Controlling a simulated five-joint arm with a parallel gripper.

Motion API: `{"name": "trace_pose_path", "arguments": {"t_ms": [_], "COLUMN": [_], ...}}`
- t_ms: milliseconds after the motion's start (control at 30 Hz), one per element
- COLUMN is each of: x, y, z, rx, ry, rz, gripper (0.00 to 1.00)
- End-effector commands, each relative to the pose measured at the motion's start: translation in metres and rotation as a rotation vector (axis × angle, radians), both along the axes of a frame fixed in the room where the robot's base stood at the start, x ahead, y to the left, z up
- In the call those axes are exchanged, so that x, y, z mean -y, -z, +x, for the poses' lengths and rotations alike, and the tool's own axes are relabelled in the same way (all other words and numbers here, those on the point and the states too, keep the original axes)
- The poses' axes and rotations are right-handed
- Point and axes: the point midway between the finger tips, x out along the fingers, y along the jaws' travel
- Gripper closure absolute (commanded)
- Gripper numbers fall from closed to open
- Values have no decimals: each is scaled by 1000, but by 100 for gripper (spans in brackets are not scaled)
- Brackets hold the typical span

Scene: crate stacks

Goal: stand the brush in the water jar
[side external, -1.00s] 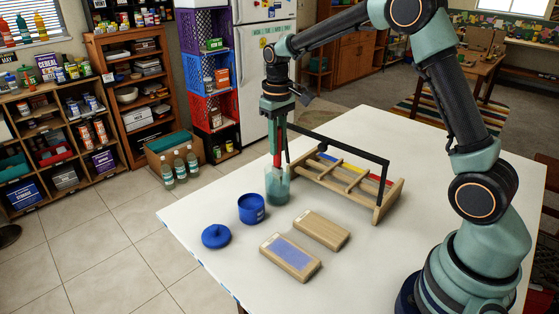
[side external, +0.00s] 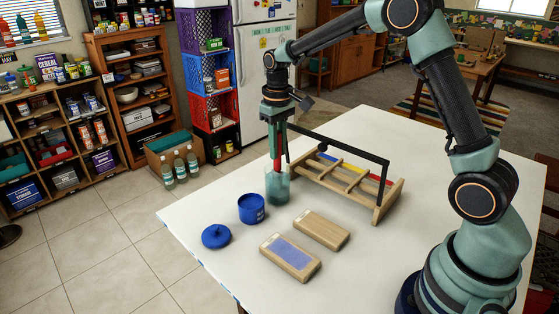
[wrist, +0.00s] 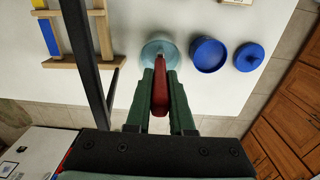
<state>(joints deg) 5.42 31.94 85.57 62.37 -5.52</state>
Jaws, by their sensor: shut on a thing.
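The water jar (side external: 277,192) is a translucent teal cup standing upright on the white table, left of the wooden rack. It also shows in the wrist view (wrist: 150,48), just beyond my fingertips. My gripper (side external: 278,160) is above the jar, pointing down, and is shut on the brush (side external: 277,164). The brush is red and roughly upright; in the wrist view its red handle (wrist: 160,92) lies between my two green fingers. Its lower end is at the jar's mouth or inside it; I cannot tell how deep.
A wooden rack (side external: 384,204) with a black handle and coloured strips stands close to the jar's right. A blue pot (side external: 251,209), a blue lid (side external: 216,236) and two wooden blocks (side external: 322,230) (side external: 290,258) lie nearer the camera. The table's left front is clear.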

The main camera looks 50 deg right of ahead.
Motion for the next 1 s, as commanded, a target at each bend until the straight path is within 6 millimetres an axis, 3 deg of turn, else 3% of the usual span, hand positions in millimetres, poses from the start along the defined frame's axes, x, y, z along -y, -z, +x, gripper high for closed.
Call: {"name": "trace_pose_path", "arguments": {"t_ms": [400,433,500,1000], "x": [0,0,0,0], "y": [8,8,7,7], "z": [0,0,0,0], "rx": [0,1,1,0], "ry": [0,0,0,0], "rz": [0,0,0,0], "gripper": [100,72,45,44]}}
